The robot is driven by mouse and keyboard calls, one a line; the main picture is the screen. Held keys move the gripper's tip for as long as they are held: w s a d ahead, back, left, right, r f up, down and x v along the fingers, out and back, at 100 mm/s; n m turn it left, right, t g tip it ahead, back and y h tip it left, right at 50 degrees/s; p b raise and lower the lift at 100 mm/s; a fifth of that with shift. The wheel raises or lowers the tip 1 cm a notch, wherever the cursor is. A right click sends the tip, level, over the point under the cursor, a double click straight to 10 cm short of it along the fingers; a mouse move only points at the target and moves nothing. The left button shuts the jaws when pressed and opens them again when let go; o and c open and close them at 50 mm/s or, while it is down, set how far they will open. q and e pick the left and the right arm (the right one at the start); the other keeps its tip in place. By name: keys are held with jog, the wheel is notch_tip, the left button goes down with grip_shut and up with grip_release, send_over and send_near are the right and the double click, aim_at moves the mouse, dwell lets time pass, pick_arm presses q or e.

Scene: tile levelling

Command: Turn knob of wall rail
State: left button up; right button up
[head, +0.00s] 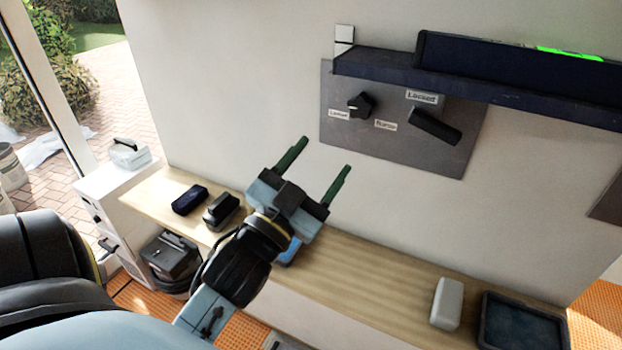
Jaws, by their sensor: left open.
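The wall rail is a dark blue bar (480,88) running along the wall at the upper right. A grey metal plate (345,142) sits on the wall under it. A black star-shaped knob (361,105) is on the plate's left part, between two small white labels. A black lever handle (435,127) is to its right, tilted down to the right, under a label reading "Locked". My left gripper (320,158) is open and empty, its two dark green fingers apart, below and left of the knob and not touching it. My right gripper is not in view.
A wooden shelf (370,268) runs along the wall below. It carries dark items (190,199) at left, a white block (447,303) and a dark tray (482,325) at right. A dark box with a green strip (570,54) rests on the rail. A white cabinet (98,190) stands left.

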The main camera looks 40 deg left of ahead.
pick_arm(q)
jog(key=shift+v, duration=0.85)
